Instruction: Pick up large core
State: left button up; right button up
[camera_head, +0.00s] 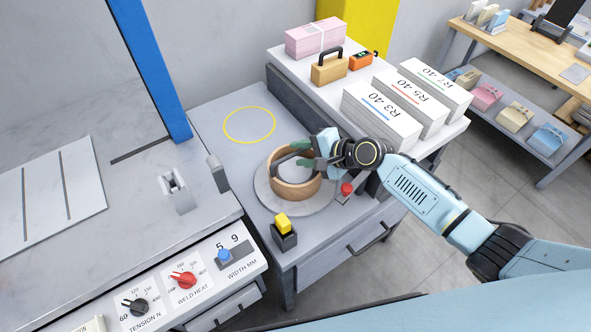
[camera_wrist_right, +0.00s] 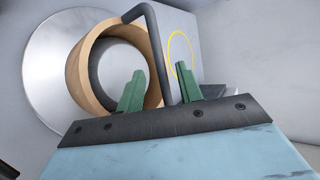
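The large core, a tan ring (camera_head: 294,190), sits on a round grey plate (camera_head: 262,194) on the grey bench. In the right wrist view the core (camera_wrist_right: 86,75) shows its open mouth, with the plate (camera_wrist_right: 45,70) behind it. A dark bent bar (camera_head: 284,153) reaches over the core's rim; it also shows in the right wrist view (camera_wrist_right: 158,45). My right gripper (camera_head: 305,155) is open at the core's far rim. Its green fingers (camera_wrist_right: 158,75) appear on either side of the rim and bar; I cannot tell whether they touch. My left gripper is out of view.
A yellow-and-black switch block (camera_head: 284,230) and a red button (camera_head: 347,188) flank the plate. A yellow circle (camera_head: 249,107) marks clear bench behind it. White stacks (camera_head: 382,115) stand on the raised shelf at right. A blue post (camera_head: 150,70) rises at left.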

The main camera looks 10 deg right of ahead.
jog(key=x, duration=0.3)
jog(key=shift+r+b, duration=0.1)
jog(key=shift+b, duration=0.25)
jog(key=shift+w+a, duration=0.15)
jog(key=shift+w, duration=0.1)
jog(key=c, duration=0.7)
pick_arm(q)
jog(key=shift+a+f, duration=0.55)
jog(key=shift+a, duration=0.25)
pick_arm(e)
grip_shut()
